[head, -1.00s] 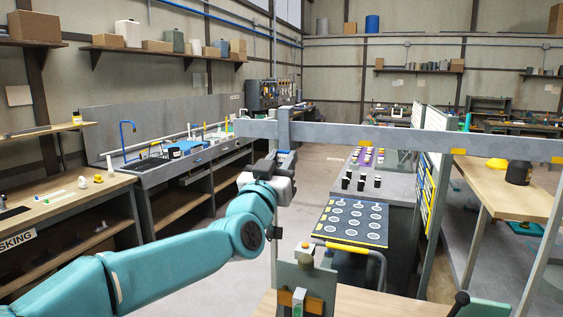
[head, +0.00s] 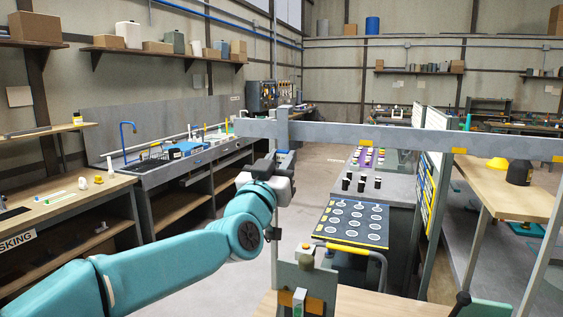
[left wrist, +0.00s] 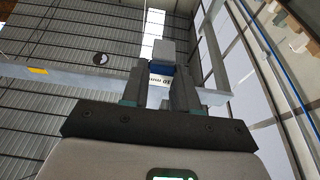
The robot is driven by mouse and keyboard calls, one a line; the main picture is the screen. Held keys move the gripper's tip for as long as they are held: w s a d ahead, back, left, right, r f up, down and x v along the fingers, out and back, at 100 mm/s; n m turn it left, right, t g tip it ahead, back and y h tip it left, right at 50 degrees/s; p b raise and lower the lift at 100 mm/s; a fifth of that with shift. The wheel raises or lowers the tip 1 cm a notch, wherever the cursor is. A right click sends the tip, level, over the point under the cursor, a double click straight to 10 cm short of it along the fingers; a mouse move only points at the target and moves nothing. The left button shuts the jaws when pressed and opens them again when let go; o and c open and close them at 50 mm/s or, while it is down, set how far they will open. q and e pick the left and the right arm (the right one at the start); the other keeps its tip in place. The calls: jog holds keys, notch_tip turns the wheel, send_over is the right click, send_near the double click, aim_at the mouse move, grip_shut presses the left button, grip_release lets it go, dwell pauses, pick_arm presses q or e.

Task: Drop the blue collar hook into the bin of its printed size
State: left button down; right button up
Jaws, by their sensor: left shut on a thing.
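My left gripper (head: 284,156) is raised just under a grey crossbar (head: 370,135) in the head view. In the left wrist view the gripper (left wrist: 160,85) is shut on a small piece with a blue band (left wrist: 162,68), which I take for the blue collar hook; a bit of blue shows at the jaws in the head view. A grey block (left wrist: 163,47) rises above the blue band, and a grey upright piece (head: 283,127) stands across the crossbar above the gripper. I cannot tell whether they are joined. The printed size is not readable, and no size bins can be made out. My right gripper is not in view.
A yellow-edged panel with ringed circles (head: 352,223) lies right of the gripper, with several dark cylinders behind it. A long bench with a sink (head: 150,165) runs along the left. A wooden table (head: 350,303) is at the front. Open floor (head: 240,225) shows between.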

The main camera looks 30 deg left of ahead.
pick_arm(q)
jog(key=shift+s+d+b, duration=0.15)
jog(key=shift+s+b, duration=0.05)
jog(key=shift+s, duration=0.45)
jog(key=shift+s+d+b, duration=0.15)
jog(key=shift+s, duration=0.45)
jog(key=s, duration=0.3)
jog(key=s+d+r, duration=0.1)
jog(key=s, duration=0.1)
jog(key=shift+d, duration=0.1)
jog(key=shift+w, duration=0.1)
dwell(0.6)
